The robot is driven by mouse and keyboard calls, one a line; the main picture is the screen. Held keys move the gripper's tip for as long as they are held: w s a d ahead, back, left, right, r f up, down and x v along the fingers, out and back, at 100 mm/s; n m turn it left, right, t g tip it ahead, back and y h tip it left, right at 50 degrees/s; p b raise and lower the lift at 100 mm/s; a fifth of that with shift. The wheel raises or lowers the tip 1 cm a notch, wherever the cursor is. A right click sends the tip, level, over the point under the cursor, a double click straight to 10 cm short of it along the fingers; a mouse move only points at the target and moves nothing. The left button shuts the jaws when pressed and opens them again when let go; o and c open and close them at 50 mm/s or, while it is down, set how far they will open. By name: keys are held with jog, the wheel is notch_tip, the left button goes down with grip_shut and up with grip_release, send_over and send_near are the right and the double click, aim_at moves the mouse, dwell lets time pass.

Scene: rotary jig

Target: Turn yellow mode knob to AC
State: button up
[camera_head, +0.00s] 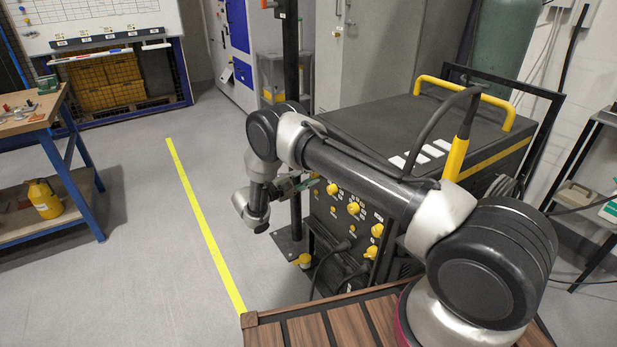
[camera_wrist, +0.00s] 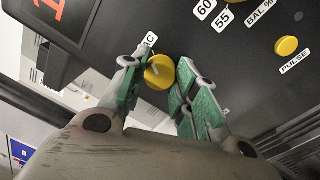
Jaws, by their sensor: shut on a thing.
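The yellow mode knob (camera_wrist: 159,75) is on the dark machine panel, between my gripper's two green-padded fingers in the wrist view. My gripper (camera_wrist: 166,72) is shut on it, the left finger at its left edge and the right finger against its right side. A pale pointer mark shows on the knob's face. In the head view my gripper (camera_head: 308,184) is at the panel's upper left, and the gripped knob cannot be made out.
The black machine (camera_head: 415,125) carries several other yellow knobs, including one by the PULSE label (camera_wrist: 286,46). Cables hang from its lower front. A slatted wooden top (camera_head: 330,325) is in front. Open floor with a yellow line (camera_head: 205,225) lies left.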

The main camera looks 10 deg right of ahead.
jog(key=o, duration=1)
jog(key=shift+o, duration=0.2)
jog(key=shift+a, duration=0.1)
jog(key=v, duration=1.1)
jog(key=shift+s+a, duration=0.3)
jog(key=shift+a, duration=0.05)
